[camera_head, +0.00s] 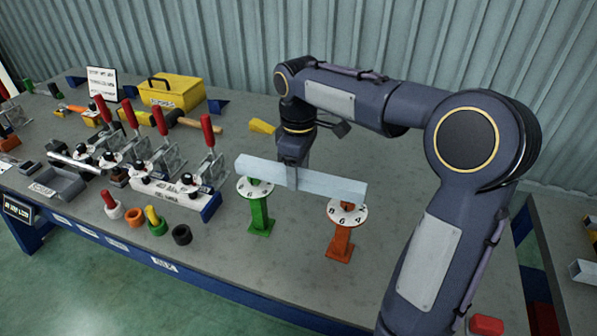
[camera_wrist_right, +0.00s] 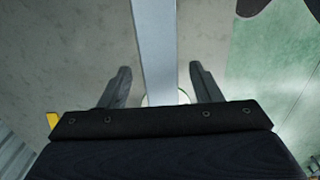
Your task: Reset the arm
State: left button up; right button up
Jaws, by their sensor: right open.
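My right arm reaches over the workbench from the right. My right gripper (camera_head: 294,168) points down at a long pale metal bar (camera_head: 333,187). In the right wrist view its two fingers stand apart, one on each side of the bar (camera_wrist_right: 156,45), with gaps between. The bar lies across a green stand (camera_head: 259,214) and an orange stand (camera_head: 341,241), each with a numbered white disc on top. The finger tips are partly hidden by the bar in the head view. My left gripper is not in view.
Red-handled toggle clamps (camera_head: 208,134) stand on the bench (camera_head: 275,290) to the left. A yellow toolbox (camera_head: 171,91) is at the back. Several coloured rings, including a black one (camera_head: 182,235), lie near the front edge. A corrugated wall (camera_head: 240,50) rises behind.

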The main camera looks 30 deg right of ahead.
notch_tip(320, 180, up, 6)
jog(key=shift+r, duration=0.25)
jog(key=shift+s, duration=0.25)
jog(key=s+a+f+m+t+y, duration=0.1)
jog(key=s+a+f+m+t, duration=0.1)
jog(key=s, duration=0.5)
jog(key=s+a+f+m+t+y, duration=0.1)
jog(key=s+a+f+m, duration=0.2)
jog(key=s, duration=0.4)
jog(key=s+a+f+m+t+y, duration=0.1)
jog(key=s+a+f+m+t, duration=0.1)
jog(key=s+f+m, duration=0.2)
jog(key=s, duration=0.3)
jog(key=shift+s+a+f+m+t+y, duration=0.15)
jog(key=shift+s+f+m+t+y, duration=0.15)
jog(key=shift+f+y, duration=0.1)
